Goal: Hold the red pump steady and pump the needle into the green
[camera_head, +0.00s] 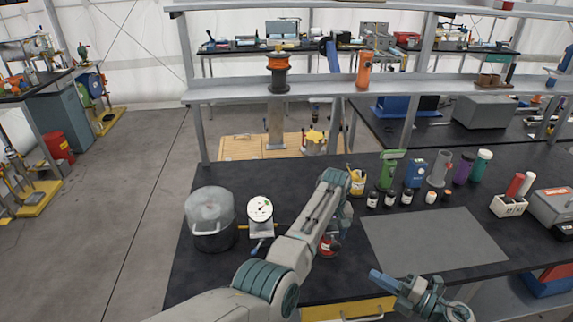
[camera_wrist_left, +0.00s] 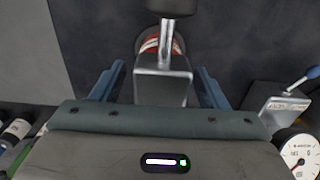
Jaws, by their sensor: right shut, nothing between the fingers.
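The red pump (camera_head: 328,243) stands on the dark bench, mostly hidden behind my left arm in the head view. In the left wrist view, its red and white base (camera_wrist_left: 150,47) shows behind a grey metal block (camera_wrist_left: 163,80) and dark handle. My left gripper (camera_wrist_left: 160,88) is open, with one blue finger on each side of the block; contact is not visible. The white dial gauge (camera_head: 260,209) is left of my arm and shows partly in the left wrist view (camera_wrist_left: 301,156). Its needle and green zone are too small to read. My right gripper (camera_head: 374,275) is shut and empty above the bench's front edge.
A clear-lidded dark pot (camera_head: 211,220) stands left of the gauge. A grey mat (camera_head: 435,239) lies clear to the right. Small bottles (camera_head: 389,198), a yellow cup (camera_head: 357,182) and a green device (camera_head: 388,170) stand behind it. A shelf (camera_head: 320,91) spans above.

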